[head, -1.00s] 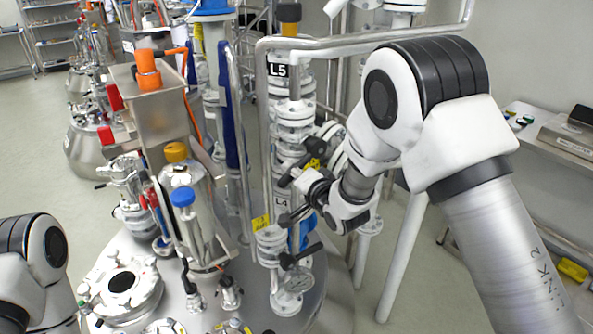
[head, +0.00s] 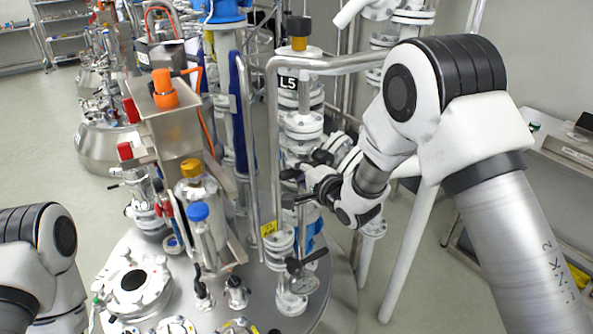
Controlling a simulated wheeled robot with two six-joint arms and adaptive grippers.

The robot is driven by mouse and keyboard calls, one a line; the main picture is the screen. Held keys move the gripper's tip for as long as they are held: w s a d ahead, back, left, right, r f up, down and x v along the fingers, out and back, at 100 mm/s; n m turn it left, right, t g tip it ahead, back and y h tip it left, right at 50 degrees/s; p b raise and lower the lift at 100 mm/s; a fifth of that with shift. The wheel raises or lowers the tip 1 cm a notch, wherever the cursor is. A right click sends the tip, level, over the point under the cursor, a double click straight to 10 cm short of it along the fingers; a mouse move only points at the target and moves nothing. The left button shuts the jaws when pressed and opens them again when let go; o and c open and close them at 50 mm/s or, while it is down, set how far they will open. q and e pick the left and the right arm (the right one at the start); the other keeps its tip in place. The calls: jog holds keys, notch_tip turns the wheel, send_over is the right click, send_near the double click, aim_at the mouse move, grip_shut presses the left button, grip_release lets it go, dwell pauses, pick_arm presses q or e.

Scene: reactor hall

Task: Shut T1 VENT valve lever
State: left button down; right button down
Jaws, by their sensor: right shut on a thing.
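My right gripper (head: 296,187) is at the vertical white flanged column in the middle, below the L5 label (head: 288,83). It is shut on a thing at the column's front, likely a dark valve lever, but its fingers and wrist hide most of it. I cannot read a T1 VENT label, so I cannot tell for sure that this is that lever. Another black lever (head: 305,262) sits lower on the column, above a round gauge. My left arm shows at the lower left; its gripper is out of view.
A bent steel pipe (head: 273,150) runs down just left of my right gripper. A side table (head: 570,150) is at the right.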

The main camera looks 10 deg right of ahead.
jog(key=shift+w+r, duration=0.1)
jog(key=shift+r, duration=0.1)
jog(key=c, duration=1.2)
grip_release()
jog(key=shift+o, duration=1)
jog(key=shift+f, duration=0.1)
jog(key=shift+d, duration=0.1)
jog(key=v, duration=1.2)
